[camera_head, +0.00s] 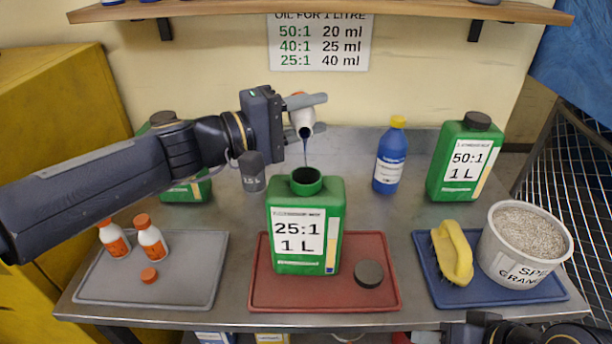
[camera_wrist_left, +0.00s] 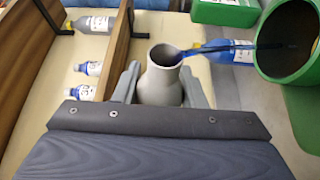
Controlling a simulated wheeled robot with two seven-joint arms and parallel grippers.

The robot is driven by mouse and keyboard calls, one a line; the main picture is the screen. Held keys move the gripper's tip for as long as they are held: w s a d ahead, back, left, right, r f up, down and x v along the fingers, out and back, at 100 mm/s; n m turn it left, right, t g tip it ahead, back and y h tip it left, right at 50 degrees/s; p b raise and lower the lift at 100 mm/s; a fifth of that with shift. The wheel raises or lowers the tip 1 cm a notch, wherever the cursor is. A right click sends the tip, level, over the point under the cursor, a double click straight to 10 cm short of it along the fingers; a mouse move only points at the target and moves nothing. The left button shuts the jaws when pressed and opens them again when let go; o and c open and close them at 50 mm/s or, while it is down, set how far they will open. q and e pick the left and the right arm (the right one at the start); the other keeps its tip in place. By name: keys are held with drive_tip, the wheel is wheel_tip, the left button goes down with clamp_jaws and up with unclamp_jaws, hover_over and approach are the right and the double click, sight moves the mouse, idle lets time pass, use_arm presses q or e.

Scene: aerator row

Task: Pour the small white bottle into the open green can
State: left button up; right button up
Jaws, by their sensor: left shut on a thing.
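My left gripper (camera_head: 303,102) is shut on the small white bottle (camera_head: 302,121), above the open green can (camera_head: 305,205) labelled 25:1, 1 L. The bottle is tilted mouth-down, and a thin blue stream runs from it towards the can's round opening (camera_head: 306,180). In the left wrist view the bottle (camera_wrist_left: 163,82) sits between the fingers, with blue liquid at its mouth and the stream reaching across the can's green neck (camera_wrist_left: 262,55). The can stands upright on the red tray (camera_head: 262,295). A dark part of my right arm shows at the bottom right; its fingers are unclear.
A dark cap (camera_head: 369,273) lies on the red tray. Two white bottles (camera_head: 150,240) and an orange cap (camera_head: 149,275) are on the grey tray (camera_head: 195,290). A grey cup (camera_head: 252,172), blue bottle (camera_head: 390,160) and capped green can (camera_head: 464,160) stand behind. A brush (camera_head: 453,252) and granule tub (camera_head: 520,245) are right.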

use_arm(q)
drive_tip(key=shift+s+f+m+b, duration=0.15)
drive_tip(key=shift+m+b, duration=0.35)
drive_tip(key=shift+b, duration=1.15)
drive_tip(key=shift+f+h+b, duration=0.1)
drive_tip(key=shift+h+b, duration=0.2)
drive_tip(key=shift+b, duration=0.05)
drive_tip(key=shift+r+m+b, duration=0.25)
drive_tip(key=shift+m+b, duration=0.15)
drive_tip(key=shift+b, duration=0.45)
